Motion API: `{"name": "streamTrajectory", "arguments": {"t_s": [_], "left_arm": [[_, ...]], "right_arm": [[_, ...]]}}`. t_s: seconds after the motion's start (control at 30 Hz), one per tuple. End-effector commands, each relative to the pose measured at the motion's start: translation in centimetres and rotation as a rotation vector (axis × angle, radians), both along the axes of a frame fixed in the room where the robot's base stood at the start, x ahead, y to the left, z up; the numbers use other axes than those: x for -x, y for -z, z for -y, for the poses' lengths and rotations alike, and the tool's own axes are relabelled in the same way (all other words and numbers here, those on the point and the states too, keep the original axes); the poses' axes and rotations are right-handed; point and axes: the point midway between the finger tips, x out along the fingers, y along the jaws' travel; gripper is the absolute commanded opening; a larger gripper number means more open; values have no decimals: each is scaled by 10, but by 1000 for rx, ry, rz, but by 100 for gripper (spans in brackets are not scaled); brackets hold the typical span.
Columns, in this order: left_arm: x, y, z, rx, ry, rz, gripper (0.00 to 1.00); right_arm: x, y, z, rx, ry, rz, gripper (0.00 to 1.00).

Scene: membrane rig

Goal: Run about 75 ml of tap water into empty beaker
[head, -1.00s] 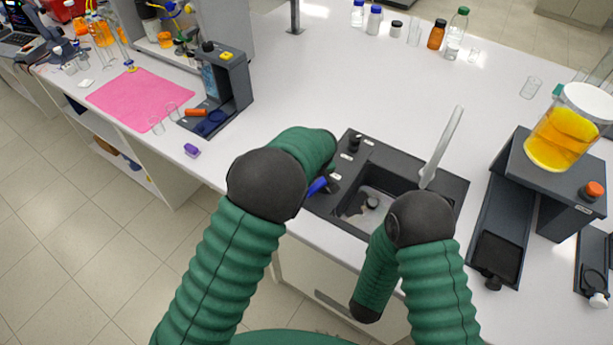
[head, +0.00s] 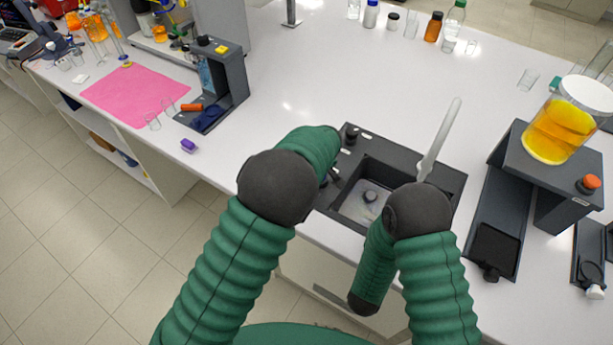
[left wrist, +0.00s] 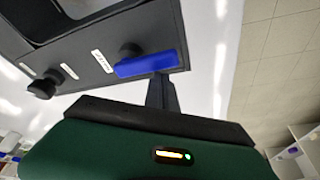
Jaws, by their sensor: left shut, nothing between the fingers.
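The dark sink (head: 352,214) is set in the bench front, with a drain (head: 370,196) in its basin and a pale spout (head: 440,140) at its right. No beaker shows in the visible part of the basin. In the left wrist view, a blue lever (left wrist: 148,64) sits on the dark deck beside a black knob (left wrist: 130,50). My left gripper (left wrist: 161,88) is shut and empty, its fingertips at the lever's near edge; I cannot tell if they touch. My right gripper is hidden. Clear glass vessels (head: 152,121) stand by the pink mat; I cannot tell which is the task's beaker.
A dark stand (head: 222,85) is left of the sink. A jar of yellow liquid (head: 555,130) stands on a grey stand (head: 555,175) at the right. Bottles (head: 433,27) line the back. A purple item (head: 188,146) lies near the front edge. The middle bench is clear.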

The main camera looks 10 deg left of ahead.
Motion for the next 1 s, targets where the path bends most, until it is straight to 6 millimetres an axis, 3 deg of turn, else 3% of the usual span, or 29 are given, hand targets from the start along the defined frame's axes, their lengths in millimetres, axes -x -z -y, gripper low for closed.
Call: {"name": "streamTrajectory", "arguments": {"t_s": [0.17,0.37,0.4,0.5,0.7,0.87,1.0], "left_arm": [[1,3,-2,3,2,-9,0],[-17,5,-45,5,-6,-6,0],[-16,-12,-33,8,4,0,0],[-12,-41,-24,6,4,1,0],[-7,-81,-12,4,2,-1,0],[-3,-91,-12,6,6,-8,0],[23,-88,-29,33,70,-42,0]], "right_arm": [[0,0,0,0,0,1,20],[-1,0,0,0,0,1,20],[-1,0,0,0,0,1,20],[-1,0,0,0,0,1,20],[0,0,0,0,0,1,20],[-1,0,0,0,0,1,20],[-1,0,0,0,0,1,20]]}}
